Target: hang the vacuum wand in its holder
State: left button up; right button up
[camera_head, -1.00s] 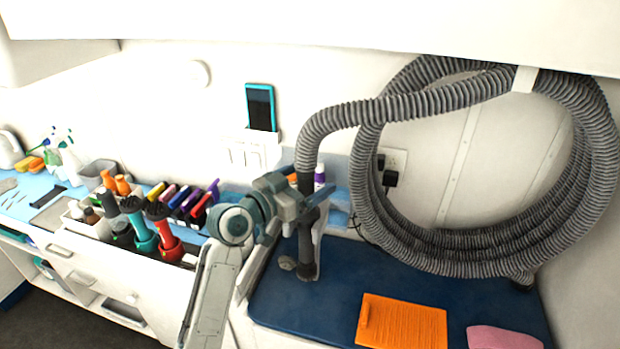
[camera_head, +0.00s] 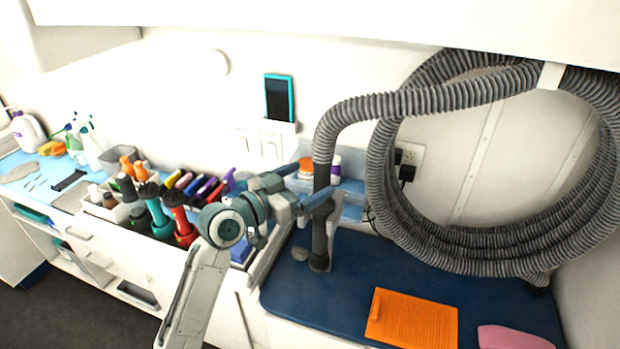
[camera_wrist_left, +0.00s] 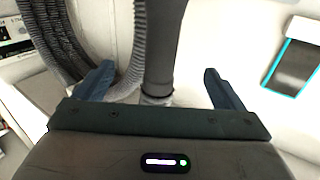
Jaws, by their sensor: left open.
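The vacuum wand (camera_head: 321,240) is a dark upright tube at the end of the grey ribbed hose (camera_head: 420,102). Its lower end shows in front of the blue mat. My left gripper (camera_head: 316,203) is at the wand's upper part, coming from the left. In the left wrist view the gripper (camera_wrist_left: 158,80) is open, its fingers on either side of the wand (camera_wrist_left: 163,45) with gaps showing. A light strip shows along the wand's right side; I cannot tell whether it is the holder. My right gripper is not in view.
The hose hangs in large coils on the right wall. An orange slatted mat (camera_head: 412,319) and a pink cloth (camera_head: 512,338) lie on the blue mat (camera_head: 345,285). Clippers and bottles crowd the counter at left. A teal-edged phone (camera_head: 279,97) is on the wall.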

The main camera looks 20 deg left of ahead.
pick_arm(q)
jog(key=shift+v, duration=1.85)
